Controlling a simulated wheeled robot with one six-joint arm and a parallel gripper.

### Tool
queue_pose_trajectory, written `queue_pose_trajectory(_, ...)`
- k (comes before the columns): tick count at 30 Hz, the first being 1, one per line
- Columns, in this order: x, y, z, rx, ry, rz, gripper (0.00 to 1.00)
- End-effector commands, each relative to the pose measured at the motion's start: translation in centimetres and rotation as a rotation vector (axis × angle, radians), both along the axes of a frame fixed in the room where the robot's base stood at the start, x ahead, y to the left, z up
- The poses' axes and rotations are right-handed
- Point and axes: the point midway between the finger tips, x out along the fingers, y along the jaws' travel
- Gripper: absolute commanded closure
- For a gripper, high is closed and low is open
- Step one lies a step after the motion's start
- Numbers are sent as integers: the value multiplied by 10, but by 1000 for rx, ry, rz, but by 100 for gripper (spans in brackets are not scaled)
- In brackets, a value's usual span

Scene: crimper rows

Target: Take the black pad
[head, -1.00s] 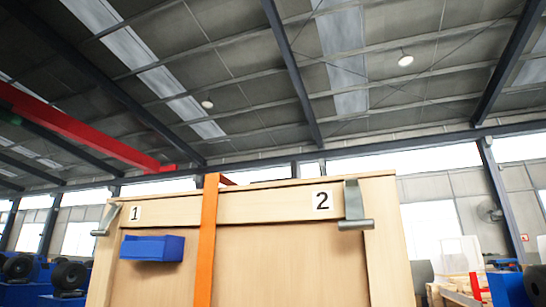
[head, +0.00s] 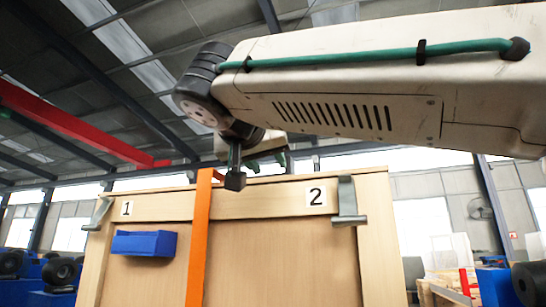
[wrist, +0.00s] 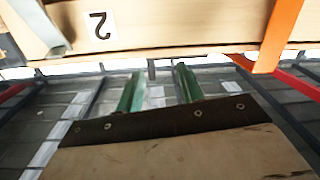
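I cannot make out a black pad in either view. My gripper (head: 268,160) is partly hidden by my own arm in the head view, above and behind the top of the wooden crate (head: 285,262) as pictured. In the wrist view, which is upside down, the two green fingers of my gripper (wrist: 157,88) stand apart with nothing seen between them. They point toward the crate's top edge.
The crate bears labels 1 (head: 127,208) and 2 (head: 317,196), an orange strap (head: 199,250), grey metal brackets at its upper corners and a blue bin (head: 145,244). The bin's inside is hidden. Shelving and machines stand behind. A red beam (head: 75,125) is overhead.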

Motion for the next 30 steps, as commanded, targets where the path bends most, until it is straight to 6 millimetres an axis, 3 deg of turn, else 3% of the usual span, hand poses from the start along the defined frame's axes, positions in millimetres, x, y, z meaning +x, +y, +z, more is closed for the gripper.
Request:
queue_pose_trajectory(1,-3,-3,16,44,-55,-18,63)
queue_pose_trajectory(3,-5,-8,30,96,-109,-37,63)
queue_pose_trajectory(6,-5,-12,36,129,-141,-50,63)
queue_pose_trajectory(11,6,-17,37,133,-144,-53,63)
queue_pose_trajectory(30,77,-43,36,131,-140,-52,63)
